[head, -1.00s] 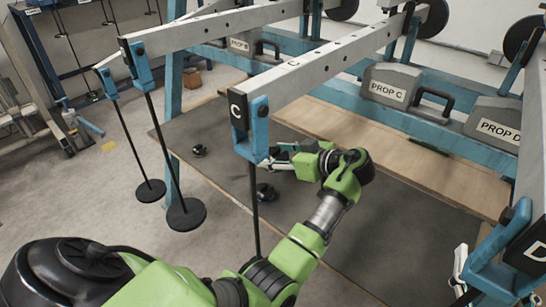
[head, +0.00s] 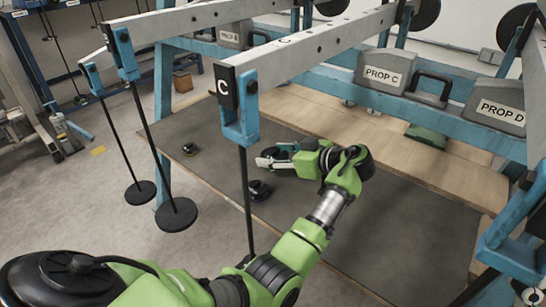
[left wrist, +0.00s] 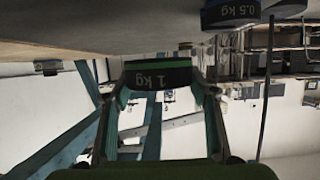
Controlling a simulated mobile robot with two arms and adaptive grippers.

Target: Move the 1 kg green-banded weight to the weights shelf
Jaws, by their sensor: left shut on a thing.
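The 1 kg weight (left wrist: 158,75), a dark disc with a green band, shows in the left wrist view, its label upside down. My left gripper (left wrist: 160,95) is shut on it, with one finger at each side. In the head view my left gripper (head: 270,160) is behind the lever C hanger, above the dark mat; the held weight is hard to make out there. I cannot identify the weights shelf. My right gripper is not clearly in view.
Two small dark weights stand on the mat, one at the left (head: 190,149) and one near the gripper (head: 260,190). Lever C's blue hanger (head: 240,122) and black rod are close to my arm. PROP C (head: 385,75) and PROP D (head: 497,108) sit on the blue beam.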

